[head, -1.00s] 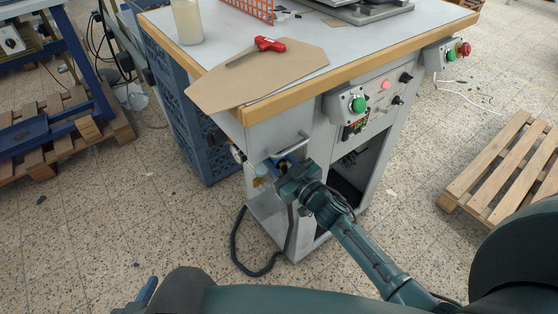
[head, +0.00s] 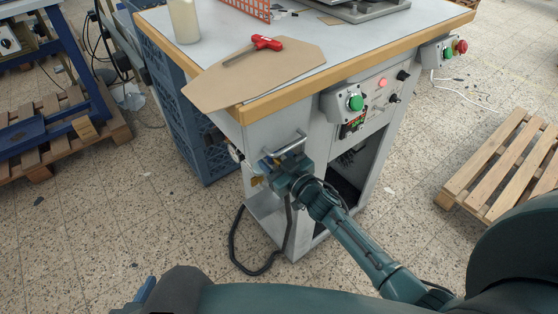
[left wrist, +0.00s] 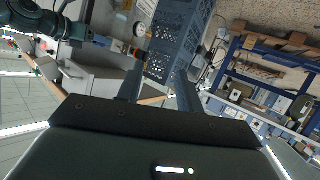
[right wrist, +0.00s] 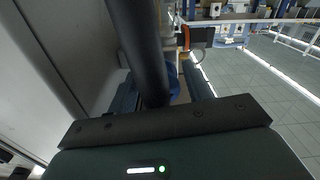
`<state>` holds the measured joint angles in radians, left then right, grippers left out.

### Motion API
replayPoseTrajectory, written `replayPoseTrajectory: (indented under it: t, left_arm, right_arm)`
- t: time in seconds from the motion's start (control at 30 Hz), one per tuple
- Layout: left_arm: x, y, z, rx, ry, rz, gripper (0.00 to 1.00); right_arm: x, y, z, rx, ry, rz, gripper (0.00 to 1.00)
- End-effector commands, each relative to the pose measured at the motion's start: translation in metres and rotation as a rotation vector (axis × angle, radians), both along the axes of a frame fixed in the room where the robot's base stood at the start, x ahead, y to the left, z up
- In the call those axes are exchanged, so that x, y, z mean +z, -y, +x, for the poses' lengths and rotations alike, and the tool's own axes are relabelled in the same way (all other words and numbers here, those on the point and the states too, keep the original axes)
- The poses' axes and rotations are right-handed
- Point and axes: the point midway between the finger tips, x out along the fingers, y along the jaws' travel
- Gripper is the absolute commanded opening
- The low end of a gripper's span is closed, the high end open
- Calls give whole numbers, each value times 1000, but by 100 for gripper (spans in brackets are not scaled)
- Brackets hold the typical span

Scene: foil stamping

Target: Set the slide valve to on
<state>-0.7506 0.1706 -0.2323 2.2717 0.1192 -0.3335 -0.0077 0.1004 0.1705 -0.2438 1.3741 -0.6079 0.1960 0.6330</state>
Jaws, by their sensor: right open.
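My right gripper (head: 274,172) is at the front left corner of the machine cabinet, just below a metal bar handle (head: 286,145). In the right wrist view its fingers (right wrist: 165,88) are apart. A blue part (right wrist: 173,82), which looks like the slide valve, shows between them, partly hidden behind a thick dark bar (right wrist: 140,45). I cannot tell whether the fingers touch it, or its setting. In the head view the gripper hides most of the valve area. My left gripper (left wrist: 159,82) shows in the left wrist view with fingers apart and nothing between them.
A round gauge (head: 236,153) sits beside the valve area. A black hose (head: 236,240) hangs to the floor. A control box with a green button (head: 355,103) is on the cabinet front. A blue crate stack (head: 178,105) stands left, a wooden pallet (head: 500,165) right.

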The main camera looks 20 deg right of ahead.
Motion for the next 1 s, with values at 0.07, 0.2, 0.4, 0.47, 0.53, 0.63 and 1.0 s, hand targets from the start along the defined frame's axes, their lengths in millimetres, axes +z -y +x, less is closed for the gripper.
replayPoseTrajectory:
  t: [0.07, 0.2, 0.4, 0.47, 0.53, 0.63, 1.0]
  left_arm:
    - [1, 0, 0, 0, -2, 1, 36]
    - [2, 0, -1, -2, -14, 1, 36]
    - [0, 2, 0, -7, -29, 1, 36]
    - [-1, 3, 1, -9, -31, 0, 36]
    - [-3, 3, 1, -10, -35, 0, 36]
    - [-5, 4, 2, -11, -40, 0, 36]
    - [-2, 5, 4, -11, -34, -2, 36]
  right_arm:
    - [-1, 3, -7, 0, -2, -2, 50]
    - [-1, 11, -31, -1, -5, -2, 50]
    - [0, 26, -74, -1, -4, -1, 50]
    - [-1, 30, -86, 0, -4, -1, 50]
    - [-1, 35, -98, 0, -4, -1, 50]
    - [0, 39, -110, 0, -2, 0, 50]
    - [0, 44, -122, 0, 0, -1, 50]
